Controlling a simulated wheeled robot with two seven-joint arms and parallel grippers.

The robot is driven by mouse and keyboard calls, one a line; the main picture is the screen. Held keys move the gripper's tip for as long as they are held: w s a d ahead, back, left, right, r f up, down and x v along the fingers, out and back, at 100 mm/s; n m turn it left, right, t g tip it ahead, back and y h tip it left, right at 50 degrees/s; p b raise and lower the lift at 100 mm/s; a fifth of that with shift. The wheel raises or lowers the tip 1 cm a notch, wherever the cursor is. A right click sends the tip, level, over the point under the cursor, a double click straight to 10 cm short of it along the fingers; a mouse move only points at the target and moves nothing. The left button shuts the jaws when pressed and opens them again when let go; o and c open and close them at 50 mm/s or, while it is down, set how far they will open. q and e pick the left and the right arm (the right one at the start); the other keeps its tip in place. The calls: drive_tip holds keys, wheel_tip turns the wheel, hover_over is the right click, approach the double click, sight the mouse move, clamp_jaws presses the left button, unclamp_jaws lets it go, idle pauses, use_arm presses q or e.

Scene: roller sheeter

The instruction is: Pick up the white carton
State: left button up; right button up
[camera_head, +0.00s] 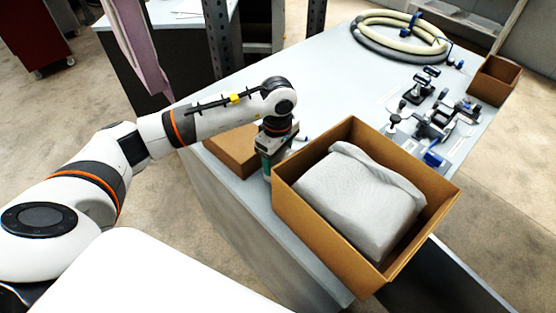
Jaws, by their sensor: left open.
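No plainly white carton shows. An open brown cardboard box (290,210) stands at the near edge of the table. A pale grey-white, rounded bundle (350,200) with a textured surface fills most of it. My left gripper (267,172) points down just left of the box, between it and a low brown box (232,150). It is open; its fingertips are small and partly hidden, and I cannot tell whether they touch either box. Nothing shows held in it. My right gripper is not in view.
The light grey table (325,85) has clear room beyond the boxes. A coiled hose (400,38) lies at the back. Several clamps and metal fittings (430,115) lie at the right, near a small brown box (493,80). A dark post (216,40) rises behind my left arm.

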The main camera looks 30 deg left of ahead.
use_arm(q)
drive_tip(key=shift+w+f, duration=0.1)
drive_tip(key=shift+f, duration=0.2)
drive_tip(key=c, duration=1.2)
drive_tip(key=shift+o, duration=0.2)
